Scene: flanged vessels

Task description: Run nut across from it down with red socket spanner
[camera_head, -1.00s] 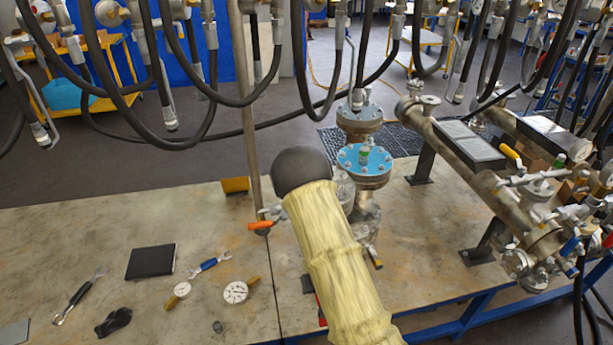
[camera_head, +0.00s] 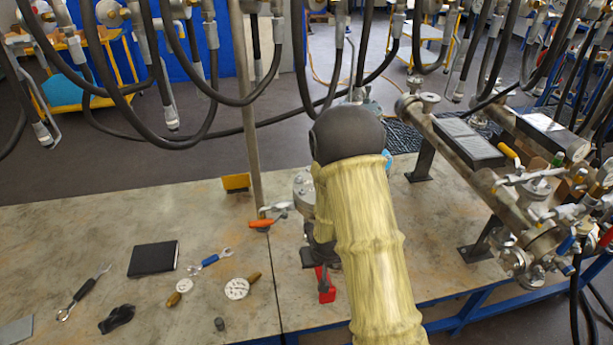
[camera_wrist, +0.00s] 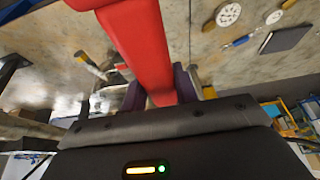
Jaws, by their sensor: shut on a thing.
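The red socket spanner (camera_head: 326,286) shows as a short red piece below my gripper in the head view. In the wrist view the red spanner (camera_wrist: 143,45) runs large from the top edge down between the fingers. My gripper (camera_wrist: 160,92) is shut on it. In the head view my dark gripper (camera_head: 318,256) is partly behind my yellow-sleeved arm. A sliver of the blue flange (camera_head: 388,159) shows right of my wrist; its nuts are hidden. A grey flange (camera_head: 303,188) shows left of my arm. I cannot see whether the socket touches a nut.
An orange-handled valve (camera_head: 262,223) stands by an upright post left of my arm. A notebook (camera_head: 153,259), wrenches and gauges lie on the bench's left. Large piping (camera_head: 460,150) fills the right. Black hoses (camera_head: 305,60) hang above.

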